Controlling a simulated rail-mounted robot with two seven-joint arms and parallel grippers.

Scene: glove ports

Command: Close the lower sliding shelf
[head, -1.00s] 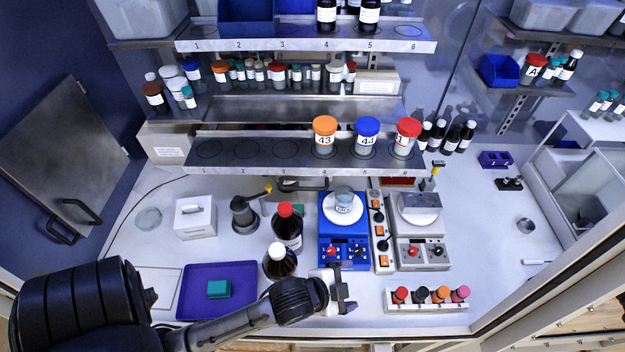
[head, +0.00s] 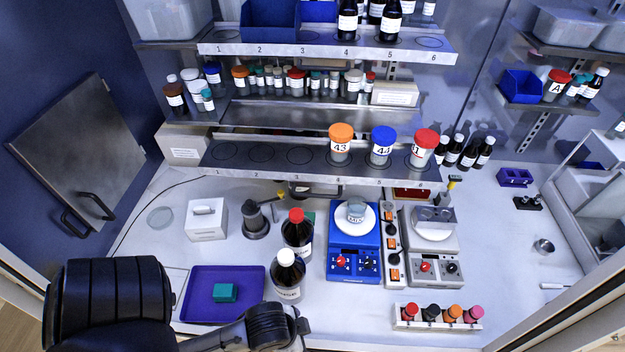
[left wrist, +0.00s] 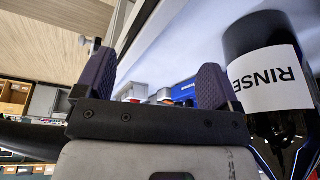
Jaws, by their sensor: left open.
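The lower sliding shelf (head: 270,168) is pulled out towards me in the head view, its front lip numbered. On its right part stand an orange-capped jar (head: 340,145), a blue-capped jar (head: 382,146) and a red-capped jar (head: 423,149). The upper sliding shelf (head: 290,48) is above it. My left arm comes in at the lower left, far below the shelf, and its fingers are not clear there. In the left wrist view my left gripper (left wrist: 155,84) is open and empty. A dark bottle labelled RINSE (left wrist: 270,75) is just beside its right finger. My right gripper is not in view.
A white-capped dark bottle (head: 287,278) and a red-capped bottle (head: 297,235) stand near my left wrist. A purple tray (head: 195,300), a blue balance (head: 352,265), a grey balance (head: 434,266) and a vial rack (head: 437,322) also stand on the bench.

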